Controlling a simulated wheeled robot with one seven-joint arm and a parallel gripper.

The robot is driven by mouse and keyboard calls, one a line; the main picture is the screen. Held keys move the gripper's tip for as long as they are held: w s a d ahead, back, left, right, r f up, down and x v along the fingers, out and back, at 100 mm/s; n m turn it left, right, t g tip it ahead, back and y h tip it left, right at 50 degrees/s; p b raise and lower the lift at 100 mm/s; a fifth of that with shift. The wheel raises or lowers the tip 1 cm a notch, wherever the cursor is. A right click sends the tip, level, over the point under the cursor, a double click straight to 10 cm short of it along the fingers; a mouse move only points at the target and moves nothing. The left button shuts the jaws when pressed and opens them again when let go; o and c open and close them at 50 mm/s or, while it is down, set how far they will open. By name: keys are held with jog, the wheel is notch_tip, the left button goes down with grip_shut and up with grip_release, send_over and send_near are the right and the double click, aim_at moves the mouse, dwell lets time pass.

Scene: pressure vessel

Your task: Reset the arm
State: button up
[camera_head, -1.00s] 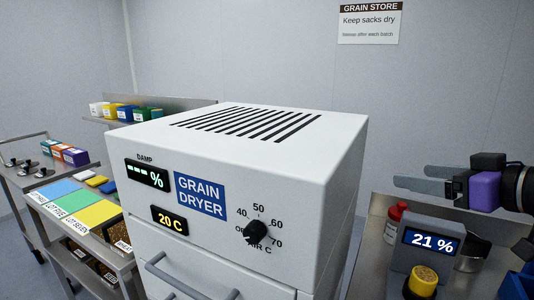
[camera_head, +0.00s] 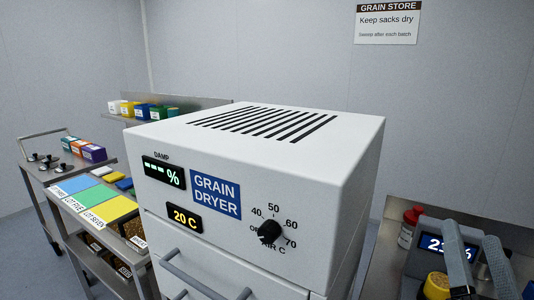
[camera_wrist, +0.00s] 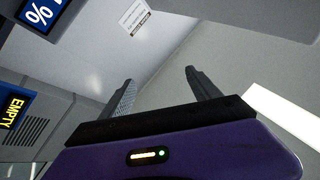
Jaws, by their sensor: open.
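My gripper (camera_head: 471,246) is at the lower right of the head view, in front of the meter (camera_head: 432,243) with a blue display on the right-hand bench. Its two grey fingers stand apart, pointing up in the picture, and partly cover the meter's reading. In the wrist view my gripper (camera_wrist: 160,78) shows its two fingers spread with nothing between them, above the purple gripper body. Most of my arm is out of view.
The white grain dryer (camera_head: 250,165) fills the middle, its dial (camera_head: 269,232) facing front. A red-capped bottle (camera_head: 409,226) and a yellow-topped jar (camera_head: 437,287) stand by the meter. Shelves with colored boxes (camera_head: 90,152) are at left. The wall behind is bare except for a sign (camera_head: 388,24).

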jog(key=s+a+f+n+g+y, duration=0.2)
jog(key=s+a+f, duration=0.2)
jog(key=s+f, duration=0.4)
jog(key=s+a+f+n+g+y, duration=0.2)
jog(key=s+a+f+n+g, duration=0.1)
jog(key=s+f, duration=0.6)
jog(key=s+a+f+n+g+y, duration=0.2)
jog(key=s+a+f, duration=0.3)
jog(key=s+f, duration=0.3)
jog(key=s+n, duration=0.1)
jog(key=s, duration=0.3)
jog(key=shift+s+a+f+g+y, duration=0.2)
jog(key=shift+s+g+y, duration=0.1)
jog(key=shift+s+g, duration=0.1)
